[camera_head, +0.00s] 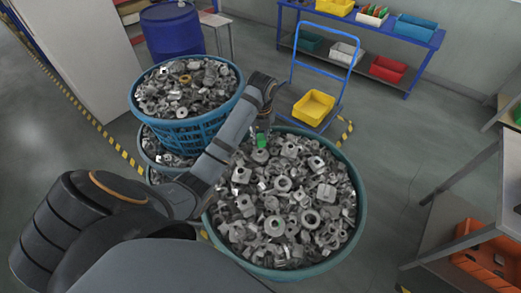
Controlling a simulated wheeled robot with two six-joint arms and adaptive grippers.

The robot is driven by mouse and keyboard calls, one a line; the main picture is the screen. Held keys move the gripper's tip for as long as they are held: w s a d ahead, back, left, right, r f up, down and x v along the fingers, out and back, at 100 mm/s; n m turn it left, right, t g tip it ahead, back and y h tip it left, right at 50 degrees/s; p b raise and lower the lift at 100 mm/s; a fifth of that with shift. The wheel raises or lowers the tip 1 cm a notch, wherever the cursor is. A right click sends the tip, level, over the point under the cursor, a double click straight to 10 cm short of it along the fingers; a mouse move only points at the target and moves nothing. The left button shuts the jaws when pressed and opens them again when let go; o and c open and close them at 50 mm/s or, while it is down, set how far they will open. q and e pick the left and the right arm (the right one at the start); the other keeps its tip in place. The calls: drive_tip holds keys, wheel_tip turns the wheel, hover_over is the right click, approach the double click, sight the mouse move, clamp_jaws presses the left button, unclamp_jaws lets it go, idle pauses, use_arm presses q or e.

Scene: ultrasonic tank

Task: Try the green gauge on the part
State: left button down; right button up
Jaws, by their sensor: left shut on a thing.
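My left gripper (264,127) is over the back part of a large teal tub (361,205) full of grey metal parts (275,226). It is shut on a small green thing, which looks like the green gauge (262,140). The gauge hangs at the fingertips, low over the heap. I cannot tell whether it touches a part. Many parts are rings and nuts, and no single one stands out as the part. My right gripper is not in view.
A blue basket (205,132) of metal parts stands stacked at the left, before a blue drum (172,30). A blue trolley with a yellow bin (313,106) stands behind the tub. A blue shelf (415,42) with coloured bins is at the back. An orange crate (487,258) is at right.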

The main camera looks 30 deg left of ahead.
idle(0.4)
use_arm(q)
drive_tip(key=shift+f, duration=1)
drive_tip(key=shift+s+f+b, duration=0.1)
drive_tip(key=shift+f+b, duration=0.25)
drive_tip(key=shift+f, duration=0.05)
idle(0.8)
drive_tip(key=shift+r, duration=0.1)
drive_tip(key=shift+r+p, duration=0.35)
drive_tip(key=shift+r, duration=1.1)
